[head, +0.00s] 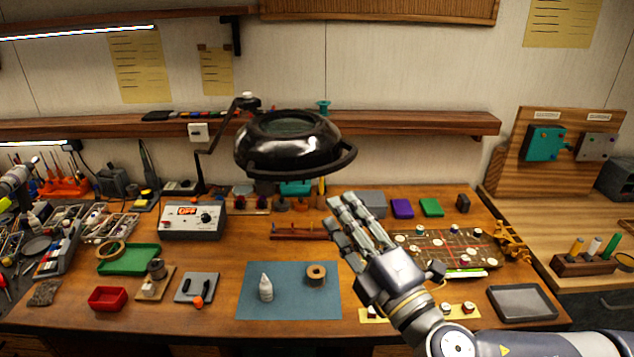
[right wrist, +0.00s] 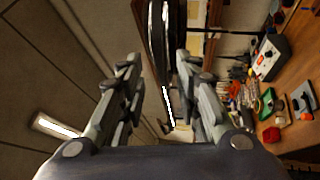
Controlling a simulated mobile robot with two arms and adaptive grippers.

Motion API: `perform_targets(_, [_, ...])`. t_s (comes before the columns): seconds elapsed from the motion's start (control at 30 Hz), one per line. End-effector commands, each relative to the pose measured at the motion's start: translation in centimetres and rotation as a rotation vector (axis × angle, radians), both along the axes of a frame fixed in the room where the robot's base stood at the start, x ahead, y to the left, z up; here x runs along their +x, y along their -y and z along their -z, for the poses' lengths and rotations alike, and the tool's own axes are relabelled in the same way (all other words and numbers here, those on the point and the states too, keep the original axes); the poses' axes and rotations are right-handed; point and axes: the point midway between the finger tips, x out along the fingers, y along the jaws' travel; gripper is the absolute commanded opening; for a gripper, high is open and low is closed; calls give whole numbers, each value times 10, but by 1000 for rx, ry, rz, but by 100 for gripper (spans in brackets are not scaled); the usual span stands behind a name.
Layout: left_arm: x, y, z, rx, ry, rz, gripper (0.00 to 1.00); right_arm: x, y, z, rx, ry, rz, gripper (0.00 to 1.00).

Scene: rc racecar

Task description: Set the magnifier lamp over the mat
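In the right wrist view, the lamp's dark edge (right wrist: 158,45) shows between and beyond the spread fingers (right wrist: 160,75).
A power box (head: 192,220), green tray (head: 129,260) and red bin (head: 108,299) lie left. A track board (head: 445,250) and grey tray (head: 521,302) lie right. The air above the mat is clear.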

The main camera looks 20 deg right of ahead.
Motion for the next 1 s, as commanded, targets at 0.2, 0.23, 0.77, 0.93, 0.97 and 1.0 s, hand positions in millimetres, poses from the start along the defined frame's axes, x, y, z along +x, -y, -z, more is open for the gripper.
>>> perform_targets(0.2, [3, 1, 23, -2, 4, 0, 0, 19, -3, 0, 5, 5, 2, 31])
perform_targets(0.23, [3, 1, 27, -1, 5, 0, 0, 21, -3, 0, 5, 6, 3, 31])
perform_targets(0.77, [7, 1, 88, -2, 10, 0, 0, 40, -8, -6, 4, 5, 0, 31])
perform_targets(0.93, [7, 1, 69, -1, 11, 0, 0, 65, -14, -21, 2, 0, 1, 31])
perform_targets(0.97, [7, 1, 68, -1, 11, 0, 0, 69, -15, -22, 2, 1, 0, 31])
perform_targets(1.0, [8, 1, 66, -1, 11, 0, 0, 74, -16, -23, 3, -1, 1, 31])
